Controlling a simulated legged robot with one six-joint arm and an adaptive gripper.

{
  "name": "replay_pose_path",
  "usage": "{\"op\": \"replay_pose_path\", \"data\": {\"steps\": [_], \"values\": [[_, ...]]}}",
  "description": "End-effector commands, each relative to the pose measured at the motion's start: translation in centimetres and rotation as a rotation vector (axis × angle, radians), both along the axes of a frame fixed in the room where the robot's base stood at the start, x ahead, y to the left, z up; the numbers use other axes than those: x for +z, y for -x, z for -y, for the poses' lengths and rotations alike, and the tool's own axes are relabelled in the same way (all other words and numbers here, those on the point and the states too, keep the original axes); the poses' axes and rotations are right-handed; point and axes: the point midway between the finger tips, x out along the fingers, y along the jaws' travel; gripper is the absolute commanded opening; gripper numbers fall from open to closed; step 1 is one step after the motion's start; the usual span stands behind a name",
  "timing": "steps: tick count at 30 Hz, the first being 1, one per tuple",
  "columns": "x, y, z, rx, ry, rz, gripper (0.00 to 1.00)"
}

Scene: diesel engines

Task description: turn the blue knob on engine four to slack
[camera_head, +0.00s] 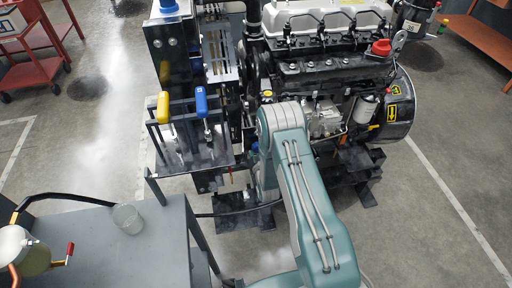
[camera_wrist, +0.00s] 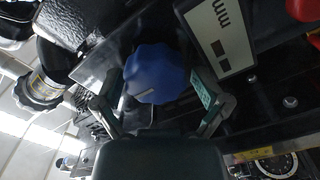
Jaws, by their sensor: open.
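The blue knob (camera_wrist: 155,74) is a lobed, rounded knob with a small pale mark low on its face, in the upper middle of the wrist view. My gripper (camera_wrist: 160,92) is open, with one finger on each side of the knob. The right finger is close to the knob's side; I cannot tell whether either finger touches it. A white label plate (camera_wrist: 220,38) with black marks sits right of the knob. In the head view my arm reaches down to the engine (camera_head: 325,70), and my gripper is hidden behind the arm there.
A yellow lever (camera_head: 163,106) and a blue lever (camera_head: 201,101) stand left of my arm. A grey table (camera_head: 95,245) with a clear cup (camera_head: 128,219) is at lower left. A round gauge (camera_wrist: 278,166) shows at the wrist view's lower right.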

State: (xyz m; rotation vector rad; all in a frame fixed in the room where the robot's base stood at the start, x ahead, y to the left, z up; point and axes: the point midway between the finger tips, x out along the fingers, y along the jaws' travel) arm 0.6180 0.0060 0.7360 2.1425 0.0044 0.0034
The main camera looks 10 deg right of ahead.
Motion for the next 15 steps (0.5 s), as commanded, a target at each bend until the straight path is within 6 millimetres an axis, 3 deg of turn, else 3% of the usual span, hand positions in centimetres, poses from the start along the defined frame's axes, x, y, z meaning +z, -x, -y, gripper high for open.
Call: {"op": "replay_pose_path", "data": {"steps": [15], "values": [[-0.05, 0.08, 0.18, -0.005, -0.027, -0.002, 1.00]]}}
